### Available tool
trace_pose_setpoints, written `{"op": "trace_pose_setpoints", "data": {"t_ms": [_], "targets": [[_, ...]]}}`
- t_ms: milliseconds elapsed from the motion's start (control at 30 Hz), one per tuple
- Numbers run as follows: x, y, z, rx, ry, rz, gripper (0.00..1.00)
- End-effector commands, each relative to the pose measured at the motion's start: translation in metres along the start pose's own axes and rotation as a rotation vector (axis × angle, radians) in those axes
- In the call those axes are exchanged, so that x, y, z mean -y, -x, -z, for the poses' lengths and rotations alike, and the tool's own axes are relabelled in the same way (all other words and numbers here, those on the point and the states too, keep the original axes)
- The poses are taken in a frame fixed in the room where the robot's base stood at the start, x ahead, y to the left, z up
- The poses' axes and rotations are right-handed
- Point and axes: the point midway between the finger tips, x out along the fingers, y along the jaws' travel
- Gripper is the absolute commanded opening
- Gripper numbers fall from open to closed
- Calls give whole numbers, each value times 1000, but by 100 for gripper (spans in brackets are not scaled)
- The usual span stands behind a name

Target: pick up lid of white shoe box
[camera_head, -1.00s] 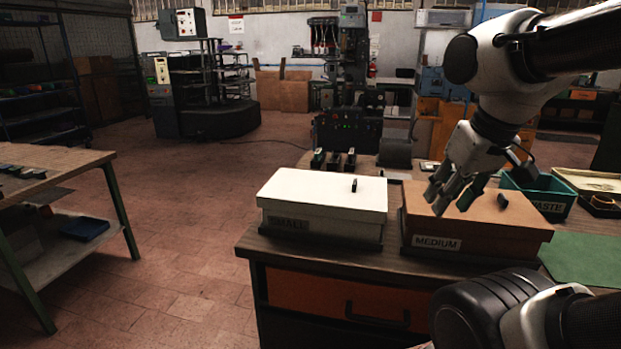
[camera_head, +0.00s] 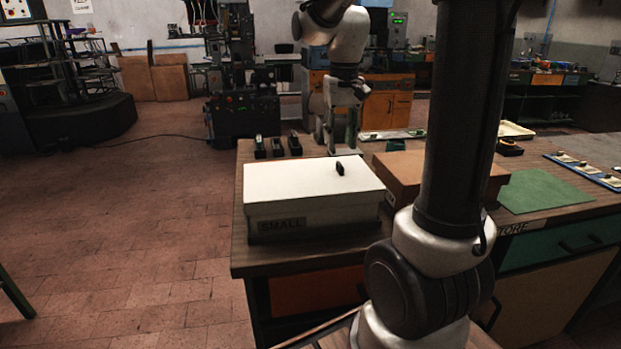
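The white shoe box (camera_head: 315,218) stands on the workbench with a label reading SMALL on its front. Its white lid (camera_head: 295,182) is on the box and has a small black knob (camera_head: 340,169) right of its middle. My gripper (camera_head: 336,148) points down, with its fingers apart and nothing seen between them. It shows just above the lid's far edge in the picture, behind the knob. I cannot tell its exact height or distance from the lid.
A brown box (camera_head: 403,172) stands right of the white box, partly hidden by my arm. Several small dark items (camera_head: 277,146) stand behind the white box. A green mat (camera_head: 545,191) lies at the right. The floor left of the bench (camera_head: 150,235) is clear.

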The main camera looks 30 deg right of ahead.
Motion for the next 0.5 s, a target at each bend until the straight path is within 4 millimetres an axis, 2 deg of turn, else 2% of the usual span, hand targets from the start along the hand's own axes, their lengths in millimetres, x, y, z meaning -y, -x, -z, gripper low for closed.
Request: {"op": "trace_pose_setpoints", "data": {"t_ms": [300,500], "targets": [[1,-47,-4,2,1,-1,36],[1,-60,-3,-2,1,0,36]]}}
